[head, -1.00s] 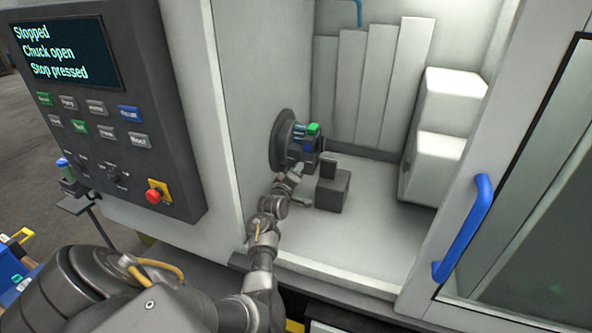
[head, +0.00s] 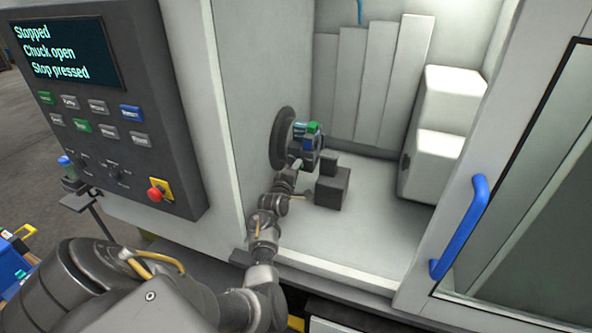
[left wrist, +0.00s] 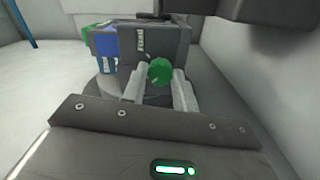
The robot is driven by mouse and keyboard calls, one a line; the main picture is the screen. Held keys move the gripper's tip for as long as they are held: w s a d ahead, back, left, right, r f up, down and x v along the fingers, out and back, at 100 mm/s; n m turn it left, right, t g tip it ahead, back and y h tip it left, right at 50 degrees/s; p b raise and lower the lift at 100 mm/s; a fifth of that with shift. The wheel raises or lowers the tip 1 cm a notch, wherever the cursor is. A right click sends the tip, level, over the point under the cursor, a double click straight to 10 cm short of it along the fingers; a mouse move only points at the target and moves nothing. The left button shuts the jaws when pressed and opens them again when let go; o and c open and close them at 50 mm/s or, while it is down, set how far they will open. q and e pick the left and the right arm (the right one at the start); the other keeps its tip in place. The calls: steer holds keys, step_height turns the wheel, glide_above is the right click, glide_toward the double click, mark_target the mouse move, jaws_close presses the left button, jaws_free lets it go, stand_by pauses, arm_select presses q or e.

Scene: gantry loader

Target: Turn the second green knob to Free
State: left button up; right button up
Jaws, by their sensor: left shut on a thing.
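A blue block and another green part (left wrist: 93,40) show to the left of the dark block. In the head view, my left gripper (head: 297,167) is at the underside of the chuck assembly (head: 283,140), inside the machine; the held knob is hidden there. My right gripper is not in view.
A dark block (head: 332,187) stands on the machine floor just right of my gripper. The control panel (head: 125,140) is at left, its screen reading "Stopped, Chuck open, Stop pressed". The door with a blue handle (head: 459,228) is at right. The floor between is clear.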

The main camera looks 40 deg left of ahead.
arm_select(q)
steer(key=o, duration=1)
steer(key=shift+c, duration=0.2)
steer(key=b+v, duration=0.2)
steer(key=v, duration=0.8)
steer(key=shift+s+d+b, duration=0.2)
steer(key=shift+s+b, duration=0.1)
steer(key=shift+s, duration=0.05)
